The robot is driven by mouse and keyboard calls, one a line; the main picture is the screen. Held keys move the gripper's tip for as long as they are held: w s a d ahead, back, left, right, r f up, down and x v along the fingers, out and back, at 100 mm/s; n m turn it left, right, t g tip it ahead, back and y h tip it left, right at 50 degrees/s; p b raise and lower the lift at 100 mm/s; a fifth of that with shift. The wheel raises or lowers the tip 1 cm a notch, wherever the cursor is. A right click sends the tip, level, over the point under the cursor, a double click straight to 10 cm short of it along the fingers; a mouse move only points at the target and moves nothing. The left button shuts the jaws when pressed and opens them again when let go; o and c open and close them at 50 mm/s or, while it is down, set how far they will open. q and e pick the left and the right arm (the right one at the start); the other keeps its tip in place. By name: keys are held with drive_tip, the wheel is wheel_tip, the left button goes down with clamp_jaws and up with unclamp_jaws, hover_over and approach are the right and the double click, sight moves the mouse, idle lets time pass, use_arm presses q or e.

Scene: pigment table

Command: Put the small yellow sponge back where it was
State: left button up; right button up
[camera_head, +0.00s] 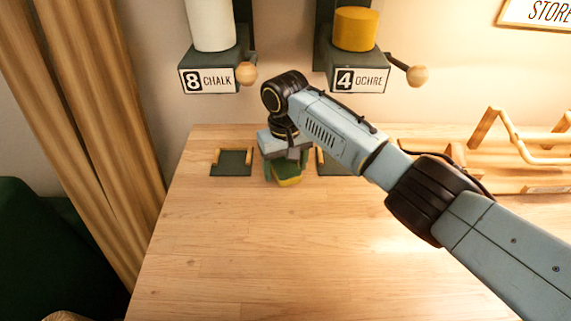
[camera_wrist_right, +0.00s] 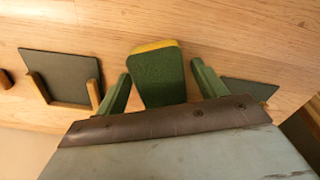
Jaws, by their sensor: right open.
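The small yellow sponge (camera_head: 288,181) is beneath my right gripper (camera_head: 284,168) near the back of the table. In the right wrist view the sponge (camera_wrist_right: 158,76) shows a dark green face with a yellow edge. It lies between the two green fingers of my right gripper (camera_wrist_right: 161,88), with a gap on each side. The fingers are open. In the head view the gripper and wrist hide part of the sponge. My left gripper is out of view.
Dark square pads with wooden edge strips lie on either side, the left pad (camera_head: 232,163) and the right pad (camera_head: 332,163). Above hang the chalk dispenser (camera_head: 210,75) and ochre dispenser (camera_head: 354,75). A wooden rack (camera_head: 520,150) stands at right. The front table is clear.

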sight(285, 166)
wheel_tip(285, 166, up, 12)
drive_tip(key=p, duration=0.1)
drive_tip(key=shift+r, duration=0.2)
drive_tip(key=shift+f, duration=0.1)
idle(0.3)
